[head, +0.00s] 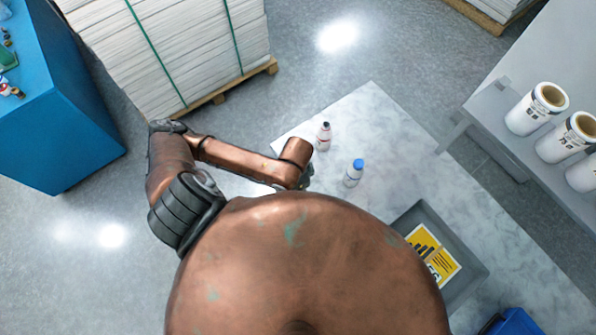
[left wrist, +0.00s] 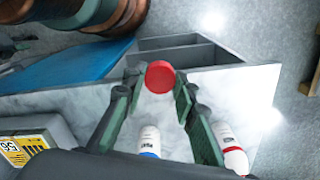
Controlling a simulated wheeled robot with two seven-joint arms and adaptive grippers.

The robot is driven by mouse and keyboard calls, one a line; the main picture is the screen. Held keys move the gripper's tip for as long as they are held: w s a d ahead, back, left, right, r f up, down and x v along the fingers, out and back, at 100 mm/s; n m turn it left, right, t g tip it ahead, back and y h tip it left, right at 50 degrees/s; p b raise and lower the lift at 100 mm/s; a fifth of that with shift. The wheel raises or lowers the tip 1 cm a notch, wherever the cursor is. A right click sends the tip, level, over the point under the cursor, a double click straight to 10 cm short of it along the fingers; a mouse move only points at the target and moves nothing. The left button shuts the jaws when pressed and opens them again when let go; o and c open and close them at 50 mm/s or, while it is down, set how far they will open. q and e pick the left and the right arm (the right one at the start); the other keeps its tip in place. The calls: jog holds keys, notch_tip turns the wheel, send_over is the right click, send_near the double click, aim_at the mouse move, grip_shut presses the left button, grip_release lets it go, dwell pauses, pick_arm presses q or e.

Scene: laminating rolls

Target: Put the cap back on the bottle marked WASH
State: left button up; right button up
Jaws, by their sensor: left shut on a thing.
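My left gripper (left wrist: 158,88) is shut on a red cap (left wrist: 160,77), held between its fingertips in the left wrist view. In the head view the gripper (head: 307,176) is mostly hidden by my arm, and the cap is not visible. I cannot read WASH on either. My right gripper is out of view.
A grey tray (head: 474,271) with a yellow sheet lies on the table (head: 372,112). A blue bin (head: 515,322) is at lower right. White rolls (head: 537,109) stand on a grey shelf at right. A divided grey box (left wrist: 184,54) shows in the left wrist view.

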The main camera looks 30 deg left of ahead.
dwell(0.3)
pick_arm(q)
jog(key=w+f+n+b, duration=0.2)
jog(key=w+n+b, duration=0.6)
jog(key=w+b, duration=0.5)
jog(key=b, duration=0.6)
jog(key=shift+w+d+f, duration=0.15)
jog(key=shift+w+d, duration=0.05)
jog(key=shift+d, duration=0.1)
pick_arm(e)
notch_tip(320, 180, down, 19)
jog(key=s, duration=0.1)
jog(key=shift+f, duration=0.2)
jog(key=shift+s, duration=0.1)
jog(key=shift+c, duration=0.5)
